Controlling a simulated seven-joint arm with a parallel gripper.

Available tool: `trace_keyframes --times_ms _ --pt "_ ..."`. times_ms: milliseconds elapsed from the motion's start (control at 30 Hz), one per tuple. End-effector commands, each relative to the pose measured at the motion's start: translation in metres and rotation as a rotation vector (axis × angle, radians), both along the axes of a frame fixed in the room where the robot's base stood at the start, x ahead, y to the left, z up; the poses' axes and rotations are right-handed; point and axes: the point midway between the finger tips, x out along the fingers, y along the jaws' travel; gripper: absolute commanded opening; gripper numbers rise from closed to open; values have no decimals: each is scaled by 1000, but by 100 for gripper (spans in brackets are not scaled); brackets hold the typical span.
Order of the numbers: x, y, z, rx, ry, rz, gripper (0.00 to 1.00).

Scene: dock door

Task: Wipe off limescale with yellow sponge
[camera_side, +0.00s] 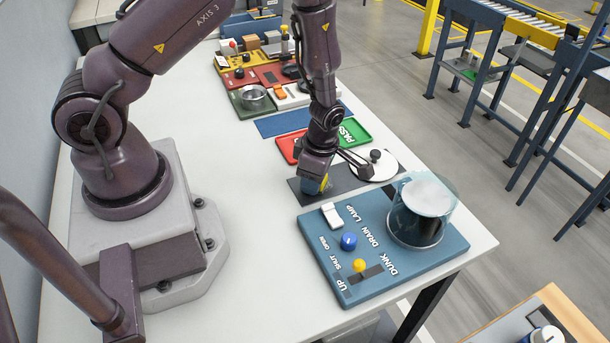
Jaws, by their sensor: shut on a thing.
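My gripper (318,179) points down over the dark mat (373,190), near its left end. I cannot tell whether the sponge touches the mat. A clear tank (423,213) with a whitish upper face and dark lower part stands on the blue control panel (389,280), right of my gripper. I cannot make out limescale for certain.
A white round lid with a black knob (375,157) lies behind the tank. The panel has a white lamp switch (332,215), a blue knob (349,241) and a yellow-tipped lever (359,265). Red and green trays (357,134) lie behind my gripper.

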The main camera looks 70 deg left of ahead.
Motion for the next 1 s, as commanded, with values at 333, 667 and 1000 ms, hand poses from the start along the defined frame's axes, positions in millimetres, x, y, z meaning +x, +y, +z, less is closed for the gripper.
trace_keyframes --times_ms 333,667,1000 --pt "32 0 -2 -1 1 -1 20" --pt "29 0 -1 -1 4 0 20" --pt "-2 0 -1 0 6 0 20"
